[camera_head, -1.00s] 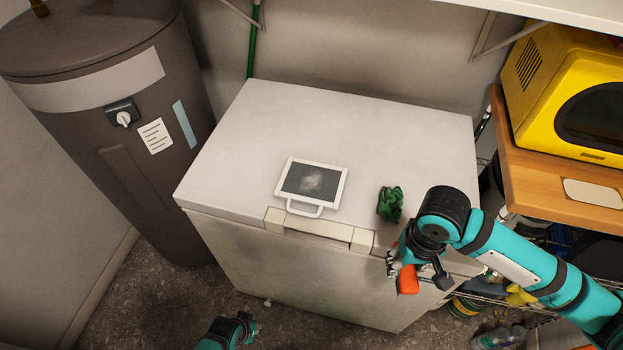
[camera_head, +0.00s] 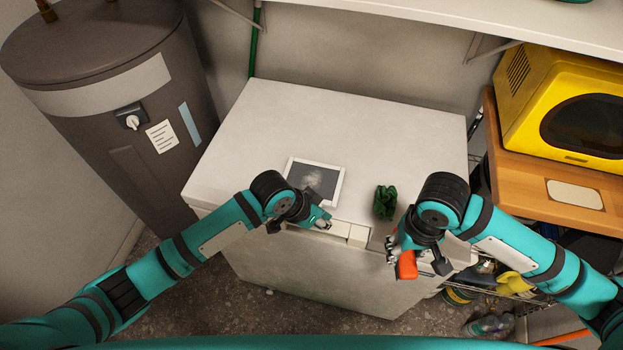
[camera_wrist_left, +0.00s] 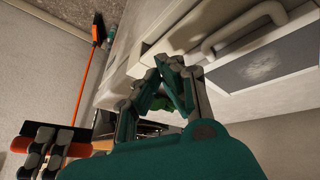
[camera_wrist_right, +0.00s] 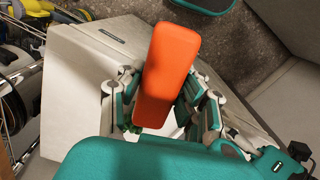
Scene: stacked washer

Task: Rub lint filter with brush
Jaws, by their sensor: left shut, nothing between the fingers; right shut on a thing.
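The lint filter (camera_head: 325,177), a white frame with a dark screen and a pale lint patch, lies flat on the white appliance top near its front edge. It also shows in the left wrist view (camera_wrist_left: 265,66), with its white handle toward the front. My left gripper (camera_head: 321,221) is shut and empty at the front edge, close to the filter's handle side; its arm hides part of the filter in the head view. My right gripper (camera_head: 402,253) is shut on the orange brush (camera_wrist_right: 168,70), held in front of the appliance, right of the filter. The bristles are hidden.
A crumpled green cloth (camera_head: 385,202) lies on the white appliance top (camera_head: 350,120), between the filter and my right arm. A grey tank (camera_head: 110,110) stands at left. A yellow microwave (camera_head: 565,105) sits on a wooden shelf at right. The appliance top's back is clear.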

